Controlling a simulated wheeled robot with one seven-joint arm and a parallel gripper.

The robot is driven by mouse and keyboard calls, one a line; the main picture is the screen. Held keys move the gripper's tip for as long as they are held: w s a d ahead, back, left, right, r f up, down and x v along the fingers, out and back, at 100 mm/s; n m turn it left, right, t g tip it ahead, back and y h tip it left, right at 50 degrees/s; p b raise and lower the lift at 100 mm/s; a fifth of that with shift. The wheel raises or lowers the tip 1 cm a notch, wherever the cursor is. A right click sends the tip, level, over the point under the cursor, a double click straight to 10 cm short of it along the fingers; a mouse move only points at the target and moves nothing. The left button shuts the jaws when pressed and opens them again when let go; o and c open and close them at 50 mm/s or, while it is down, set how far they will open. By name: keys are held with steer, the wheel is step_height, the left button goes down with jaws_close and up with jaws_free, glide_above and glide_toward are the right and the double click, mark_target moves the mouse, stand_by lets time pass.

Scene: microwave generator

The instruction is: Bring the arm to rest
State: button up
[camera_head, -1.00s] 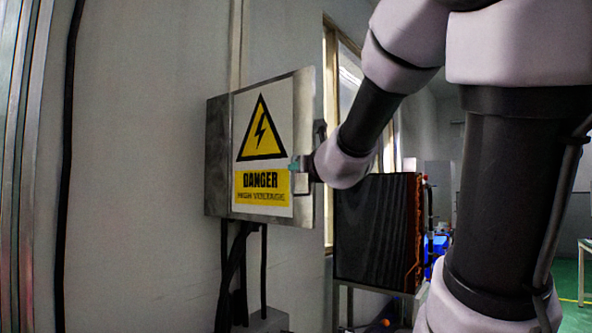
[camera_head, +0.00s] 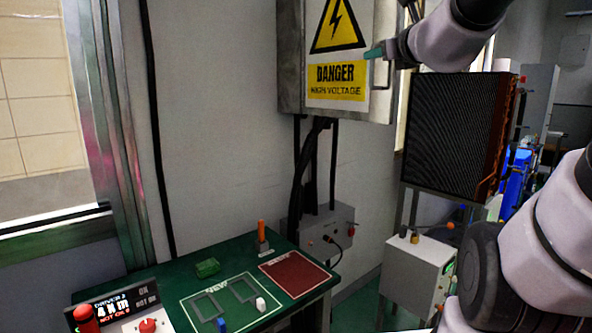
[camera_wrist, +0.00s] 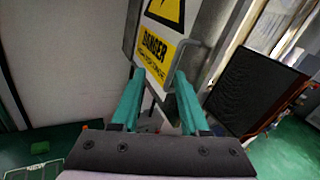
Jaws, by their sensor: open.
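My gripper (camera_head: 374,52) is at the upper middle of the head view, in front of the right part of a grey electrical cabinet (camera_head: 291,60) with a yellow danger sign. In the wrist view my gripper's two teal fingers (camera_wrist: 158,84) are apart, with nothing held between them. The cabinet's metal handle (camera_wrist: 193,44) shows just beyond the fingertips. Whether a finger touches it I cannot tell. My arm reaches in from the right edge of the head view.
A green table (camera_head: 190,262) with a red pad (camera_head: 294,273), small blocks and a display stands below left. A black finned unit (camera_head: 455,130) on a stand is right of the cabinet. A grey box (camera_head: 415,275) sits below it.

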steer(key=s+a+f+n+g+y, duration=0.5)
steer(key=s+a+f+n+g, duration=0.15)
steer(key=n, duration=1.15)
steer(key=s+d+f+n+g+h, duration=0.4)
steer(key=s+d+f+n+h, duration=0.1)
steer(key=s+d+f+n, duration=0.2)
steer(key=d+f+n, duration=0.1)
steer(key=d+n, duration=0.1)
steer(key=n, duration=0.1)
steer(key=shift+s+f, duration=0.15)
steer(key=shift+s, duration=0.2)
steer(key=shift+w, duration=0.1)
